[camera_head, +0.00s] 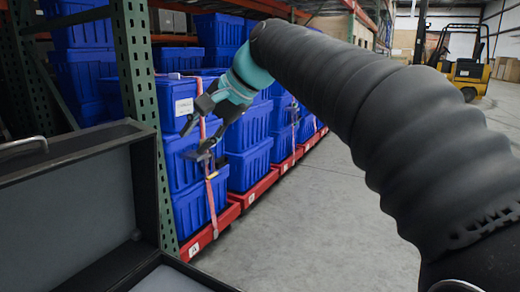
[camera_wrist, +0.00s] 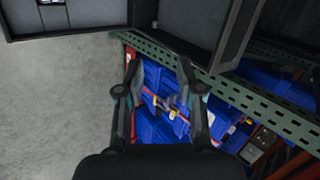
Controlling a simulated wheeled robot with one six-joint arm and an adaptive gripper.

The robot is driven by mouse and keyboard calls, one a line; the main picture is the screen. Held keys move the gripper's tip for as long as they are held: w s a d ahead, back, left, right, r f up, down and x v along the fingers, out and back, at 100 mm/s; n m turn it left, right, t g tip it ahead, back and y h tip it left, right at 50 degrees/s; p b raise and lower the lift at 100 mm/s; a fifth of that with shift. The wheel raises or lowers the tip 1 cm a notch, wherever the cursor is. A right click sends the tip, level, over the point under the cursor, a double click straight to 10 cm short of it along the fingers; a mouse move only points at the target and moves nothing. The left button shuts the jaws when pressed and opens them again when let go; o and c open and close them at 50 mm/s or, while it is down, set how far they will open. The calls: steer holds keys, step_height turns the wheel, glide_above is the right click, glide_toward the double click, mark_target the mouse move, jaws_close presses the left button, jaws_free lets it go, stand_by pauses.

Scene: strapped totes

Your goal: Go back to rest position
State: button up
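My gripper (camera_head: 193,142) is in front of the strapped blue totes (camera_head: 250,128) at the left of the aisle in the head view. Its two fingers are spread apart, with nothing held between them. A pink-red strap (camera_head: 211,195) runs down the nearest tote stack, behind or beside the fingers; I cannot tell whether they touch it. In the wrist view my gripper (camera_wrist: 158,72) also shows open, with blue totes (camera_wrist: 153,128) and a strap beyond the fingers. My arm reaches across from the lower right.
A green rack post (camera_head: 142,100) stands left of the gripper. A dark open case (camera_head: 70,205) fills the lower left. The totes stand on red bases (camera_head: 257,188). Grey floor (camera_head: 325,215) is clear to the right. A yellow forklift (camera_head: 465,70) stands far back.

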steer(key=s+d+f+n+t+h, duration=0.1)
steer(key=s+d+f+h, duration=0.3)
steer(key=s+d+f, duration=0.6)
steer(key=s+d+f+n+t+h, duration=0.1)
steer(key=s+d+f+h, duration=0.3)
steer(key=s+d+f, duration=0.7)
steer(key=d+f+n, duration=0.1)
steer(key=d+f, duration=0.5)
steer(key=shift+d+t, duration=0.35)
steer(key=shift+t, duration=0.05)
steer(key=shift+s, duration=0.15)
